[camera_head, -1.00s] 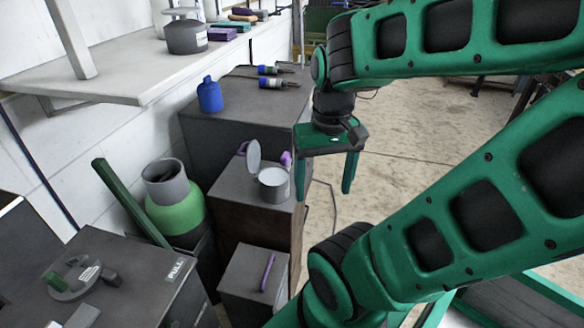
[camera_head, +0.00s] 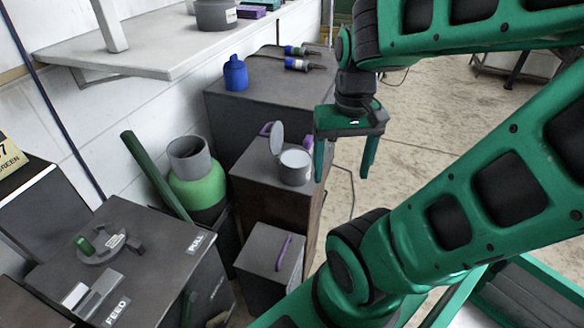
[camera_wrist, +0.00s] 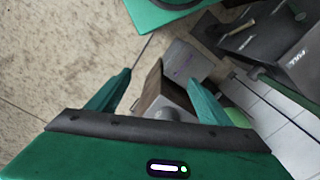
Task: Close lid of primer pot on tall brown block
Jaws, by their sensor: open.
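The primer pot (camera_head: 295,168) is a small grey pot with a pale top. It stands on the tall brown block (camera_head: 308,212), which has a dark grey top and a brown side. Its round grey lid (camera_head: 277,140) stands up, open, on the pot's left side. My gripper (camera_head: 344,172) is open and empty, pointing down just right of the pot and apart from it. In the wrist view my gripper's fingers (camera_wrist: 157,95) are spread, with the brown block (camera_wrist: 150,92) between them. The pot (camera_wrist: 168,114) is partly hidden there by the gripper body.
A purple handle (camera_head: 266,129) lies behind the lid. A larger dark block with a blue bottle (camera_head: 236,73) stands behind. A lower grey block with a purple handle (camera_head: 283,252) stands in front. A green cylinder (camera_head: 197,187) stands left. Floor to the right is open.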

